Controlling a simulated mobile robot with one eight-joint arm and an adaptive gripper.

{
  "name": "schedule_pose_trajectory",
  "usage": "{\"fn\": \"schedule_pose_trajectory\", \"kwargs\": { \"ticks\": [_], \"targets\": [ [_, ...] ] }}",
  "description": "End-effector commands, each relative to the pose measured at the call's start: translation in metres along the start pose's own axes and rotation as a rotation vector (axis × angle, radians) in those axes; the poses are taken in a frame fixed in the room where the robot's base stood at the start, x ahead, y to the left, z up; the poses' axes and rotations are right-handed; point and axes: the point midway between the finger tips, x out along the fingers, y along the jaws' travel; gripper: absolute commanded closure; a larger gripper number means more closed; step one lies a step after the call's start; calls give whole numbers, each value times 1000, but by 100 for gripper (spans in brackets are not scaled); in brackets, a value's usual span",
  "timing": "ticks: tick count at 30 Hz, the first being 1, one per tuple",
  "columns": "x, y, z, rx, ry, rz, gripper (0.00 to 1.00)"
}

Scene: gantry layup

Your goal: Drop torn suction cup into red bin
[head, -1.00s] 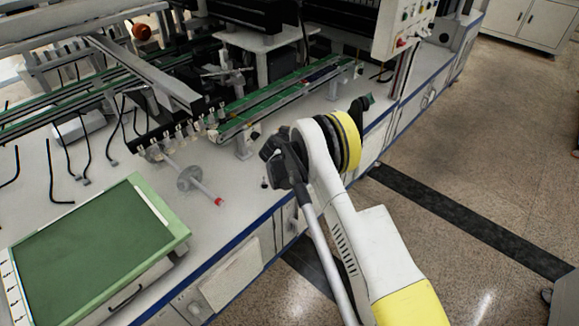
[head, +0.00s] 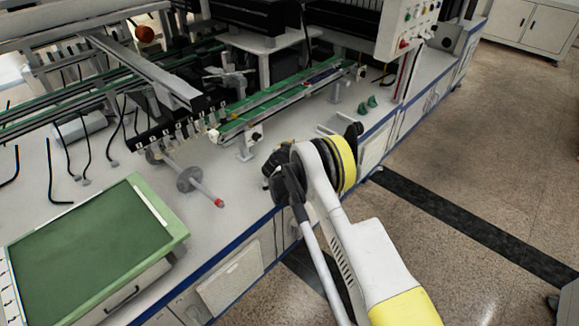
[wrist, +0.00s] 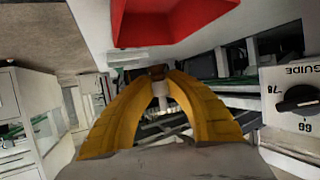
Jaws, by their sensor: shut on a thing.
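In the wrist view, the two yellow fingers of my gripper (wrist: 158,76) close together at their tips on a small brownish piece (wrist: 157,69). It appears to be the torn suction cup, but its shape and any tear are mostly hidden by the fingers. The red bin (wrist: 178,24) shows at the top of the wrist view, cut off by the frame edge, with its hollow inside partly visible beyond the fingertips. The held piece is apart from the bin in the picture. In the head view, my arm hides the fingers, and I see no red bin.
Two small green pieces (head: 367,105) stand on the bench right of the conveyor (head: 285,100). A green-topped box (head: 90,240) sits at the left front. A control panel with a dial (wrist: 298,98) shows at right.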

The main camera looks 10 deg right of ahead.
Motion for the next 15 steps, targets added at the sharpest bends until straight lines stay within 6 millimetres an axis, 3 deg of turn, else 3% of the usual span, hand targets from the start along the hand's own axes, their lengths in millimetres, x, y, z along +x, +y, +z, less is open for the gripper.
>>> {"fn": "schedule_pose_trajectory", "kwargs": {
  "ticks": [1, 3, 15],
  "targets": [
    [0, 0, 0, 0, 0, 0, 77],
    [0, 0, 0, 0, 0, 0, 60],
    [-9, -1, -1, 0, 0, -1, 60]
  ]
}}
